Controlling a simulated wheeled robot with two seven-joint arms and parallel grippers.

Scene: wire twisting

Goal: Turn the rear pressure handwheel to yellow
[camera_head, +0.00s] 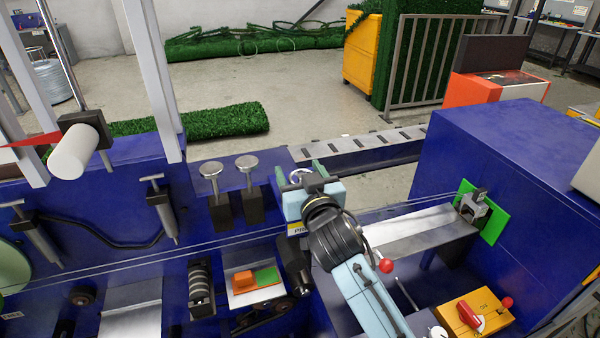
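My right gripper (306,184) comes up from the bottom on its light-blue and black arm. It is over a light-blue block on the blue machine, close to a silver ring-shaped wheel (300,174) partly hidden behind it. Whether the fingers touch or close on this wheel I cannot tell. A label (297,229), partly covered, sits on the block's front. Two silver round-topped knobs (211,169) (247,163) stand on dark posts left of the gripper. No yellow mark on the wheel can be made out. My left gripper is not in view.
Wires run across the blue machine (490,150) to a green plate (483,213) at right. Red-knobbed levers (386,265) and a yellow switch box (474,314) are near my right arm. An orange and green rocker (253,281) is below left. A white cylinder (73,153) juts out at far left.

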